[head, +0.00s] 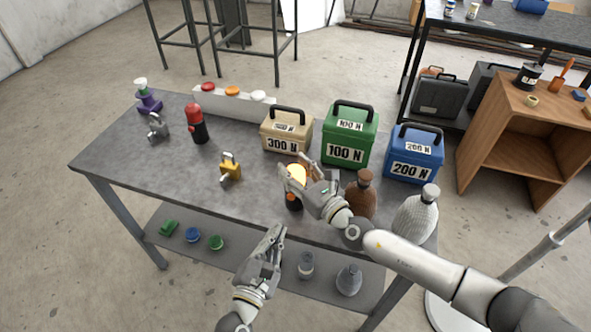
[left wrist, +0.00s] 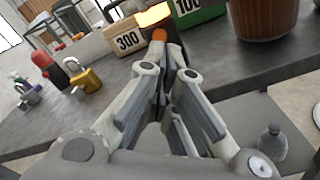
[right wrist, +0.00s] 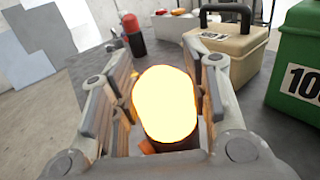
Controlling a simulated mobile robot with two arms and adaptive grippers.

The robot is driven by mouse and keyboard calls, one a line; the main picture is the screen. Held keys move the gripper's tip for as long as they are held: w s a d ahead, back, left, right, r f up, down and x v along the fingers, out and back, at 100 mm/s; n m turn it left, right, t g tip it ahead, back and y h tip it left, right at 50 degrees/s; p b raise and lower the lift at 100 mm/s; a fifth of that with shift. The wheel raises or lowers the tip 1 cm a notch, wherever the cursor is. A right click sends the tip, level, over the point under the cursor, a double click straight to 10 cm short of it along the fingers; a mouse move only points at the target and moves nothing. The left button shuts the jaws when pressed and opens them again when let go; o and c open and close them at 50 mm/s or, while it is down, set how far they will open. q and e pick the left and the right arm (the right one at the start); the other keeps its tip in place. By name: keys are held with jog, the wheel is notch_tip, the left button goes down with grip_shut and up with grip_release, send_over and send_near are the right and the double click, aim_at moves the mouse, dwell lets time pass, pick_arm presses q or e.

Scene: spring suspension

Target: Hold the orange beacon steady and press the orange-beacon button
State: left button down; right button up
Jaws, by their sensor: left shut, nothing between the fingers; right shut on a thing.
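The orange beacon (head: 297,173) has a glowing yellow-orange dome on a dark base and stands upright near the table's front edge. My right gripper (head: 305,184) is shut around it; its fingers flank the bright dome (right wrist: 165,103) in the right wrist view. In the left wrist view an orange button (left wrist: 159,35) shows on the beacon's dark side, below the lit dome (left wrist: 153,15). My left gripper (head: 279,232) is shut and empty, just in front of the table edge. Its tips (left wrist: 163,65) point at the button; whether they touch it I cannot tell.
A red beacon (head: 198,125), a yellow padlock (head: 231,170) and a grey padlock (head: 157,128) stand to the left. A panel with red, orange and white buttons (head: 235,103) is behind. Weight boxes (head: 348,138), a brown bottle (head: 360,195) and a grey bottle (head: 418,215) crowd the right.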

aim_at(291, 197)
pick_arm(q)
jog(key=shift+w+d+r+m+g+h, duration=0.1)
jog(key=shift+w+d+m+g+h, duration=0.45)
jog(key=shift+w+m+g, duration=1.55)
jog(key=shift+w+d+r+m+g+h, duration=0.25)
jog(key=shift+d+m+g+h, duration=0.7)
jog(key=shift+m, duration=2.4)
jog(key=shift+w+d+m+g+h, duration=0.1)
jog(key=shift+w+m+g+h, duration=0.2)
jog(key=shift+w+m+g, duration=1.5)
jog(key=shift+s+m, duration=0.5)
jog(key=shift+m, duration=0.45)
